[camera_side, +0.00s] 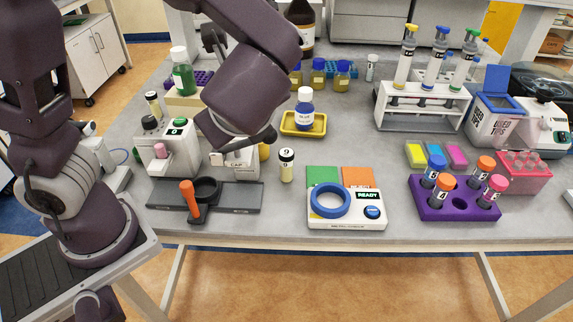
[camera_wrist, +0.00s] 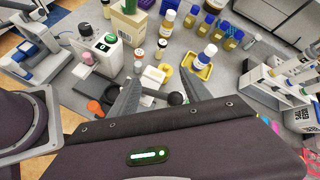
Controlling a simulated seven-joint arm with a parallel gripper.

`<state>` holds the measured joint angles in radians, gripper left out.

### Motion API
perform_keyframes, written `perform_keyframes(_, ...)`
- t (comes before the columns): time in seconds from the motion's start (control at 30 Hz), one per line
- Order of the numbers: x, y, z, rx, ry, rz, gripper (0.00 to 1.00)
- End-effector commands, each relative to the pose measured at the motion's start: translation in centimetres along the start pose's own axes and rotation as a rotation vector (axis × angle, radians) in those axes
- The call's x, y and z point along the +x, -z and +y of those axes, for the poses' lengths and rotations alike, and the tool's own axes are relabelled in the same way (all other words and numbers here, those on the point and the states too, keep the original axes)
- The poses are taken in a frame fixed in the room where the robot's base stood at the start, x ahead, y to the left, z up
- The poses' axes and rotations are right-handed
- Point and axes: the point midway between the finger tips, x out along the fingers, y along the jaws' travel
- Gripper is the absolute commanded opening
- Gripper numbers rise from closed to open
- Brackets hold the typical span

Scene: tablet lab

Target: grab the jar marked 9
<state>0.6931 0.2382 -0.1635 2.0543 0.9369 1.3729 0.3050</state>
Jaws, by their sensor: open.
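The jar marked 9 (camera_side: 286,168) stands upright on the grey bench in the side view, with a dark lid and a pale label. It is right of the white CAP device and left of the green pad. My gripper (camera_side: 250,143) is above and to the left of the jar, apart from it; its fingers are partly hidden there. In the wrist view my gripper (camera_wrist: 161,76) has its two grey fingers spread, with nothing held. A dark round top (camera_wrist: 176,98) shows between them near the right finger; it looks like this jar's lid, but no number is readable there.
The white CAP device (camera_side: 238,163) and an orange-handled tool (camera_side: 190,198) stand left of the jar. A READY device with a blue ring (camera_side: 330,203) is to the right. Bare bench lies in front.

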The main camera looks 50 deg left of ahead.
Motion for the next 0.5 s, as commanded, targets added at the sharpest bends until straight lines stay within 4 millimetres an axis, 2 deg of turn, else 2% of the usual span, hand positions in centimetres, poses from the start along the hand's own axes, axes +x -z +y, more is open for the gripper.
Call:
perform_keyframes(0.03,-1.0,3.6,-2.2,0.188,0.13,-0.06,0.56)
perform_keyframes(0.1,-2.4,8.0,-4.6,0.384,0.301,-0.145,0.56)
perform_keyframes(0.13,-1.9,9.5,-5.0,0.439,0.336,-0.171,0.56)
perform_keyframes(0.2,0.9,12.3,-5.1,0.543,0.369,-0.212,0.56)
perform_keyframes(0.23,2.9,13.1,-4.7,0.577,0.358,-0.223,0.56)
perform_keyframes(0.3,7.6,13.0,-3.2,0.598,0.284,-0.219,0.56)
perform_keyframes(0.4,10.6,12.5,-1.9,0.595,0.224,-0.208,0.56)
perform_keyframes(0.5,12.1,12.3,-1.7,0.594,0.208,-0.205,0.56)
